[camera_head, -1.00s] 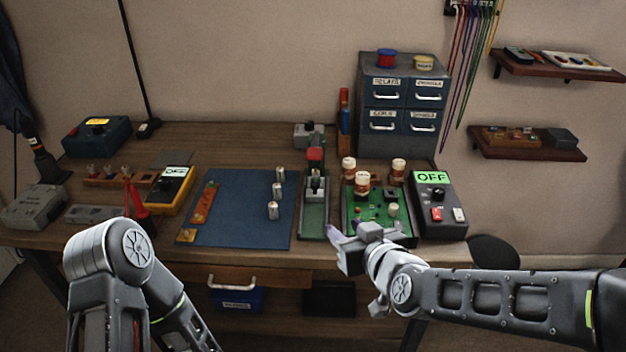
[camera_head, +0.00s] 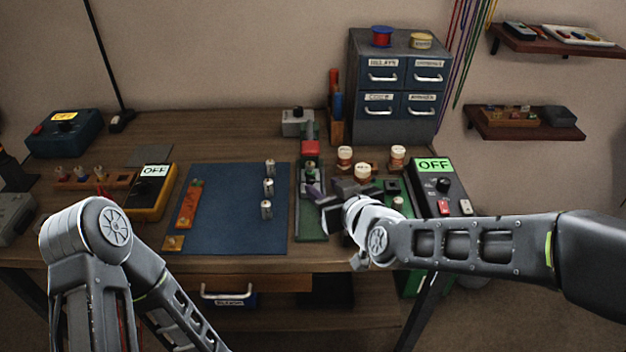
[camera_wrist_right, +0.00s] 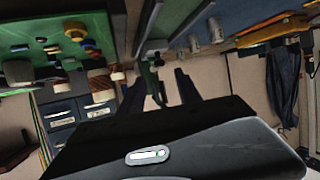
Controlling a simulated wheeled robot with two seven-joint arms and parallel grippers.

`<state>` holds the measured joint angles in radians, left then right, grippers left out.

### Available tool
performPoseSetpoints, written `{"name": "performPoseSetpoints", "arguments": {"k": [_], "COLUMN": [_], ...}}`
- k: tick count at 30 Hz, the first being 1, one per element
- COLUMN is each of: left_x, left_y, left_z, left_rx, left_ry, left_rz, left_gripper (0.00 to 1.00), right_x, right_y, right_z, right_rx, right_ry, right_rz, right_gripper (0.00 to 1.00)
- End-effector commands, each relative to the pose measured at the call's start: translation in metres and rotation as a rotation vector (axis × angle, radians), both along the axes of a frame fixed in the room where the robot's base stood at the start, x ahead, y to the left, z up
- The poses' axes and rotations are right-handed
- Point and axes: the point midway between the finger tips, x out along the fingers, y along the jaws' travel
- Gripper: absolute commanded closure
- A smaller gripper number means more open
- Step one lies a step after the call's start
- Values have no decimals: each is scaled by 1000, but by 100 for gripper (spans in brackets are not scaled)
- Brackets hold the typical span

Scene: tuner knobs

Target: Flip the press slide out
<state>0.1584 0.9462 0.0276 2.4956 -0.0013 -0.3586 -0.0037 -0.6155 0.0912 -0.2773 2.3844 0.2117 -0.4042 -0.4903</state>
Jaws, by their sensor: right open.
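The press (camera_head: 311,225) stands right of the blue mat, with a long green base and a red top (camera_head: 310,147). My right gripper (camera_head: 318,194) is at the press's middle, low over its base, coming from the right. It is open. In the right wrist view the gripper's two dark fingers (camera_wrist_right: 160,88) are spread, with a green part of the press (camera_wrist_right: 148,74) showing in the gap between them. I cannot tell whether they touch it. The slide itself is partly hidden by the gripper. Only links of my left arm show; its gripper is out of view.

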Motion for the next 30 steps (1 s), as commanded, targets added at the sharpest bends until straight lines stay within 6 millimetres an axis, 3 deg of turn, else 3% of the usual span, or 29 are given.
{"name": "performPoseSetpoints", "arguments": {"k": [13, 24, 30], "left_x": [0, 0, 0], "left_y": [0, 0, 0], "left_z": [-13, -13, -13], "left_rx": [0, 0, 0], "left_ry": [0, 0, 0], "left_rz": [0, 0, 0], "left_gripper": [64, 64, 64], "right_x": [53, 58, 58], "right_y": [22, 24, 24], "right_z": [-26, -27, -27], "right_rx": [-2, 0, 0], "right_ry": [1, 1, 1], "right_rz": [0, 1, 0], "right_gripper": [59, 60, 77]}}
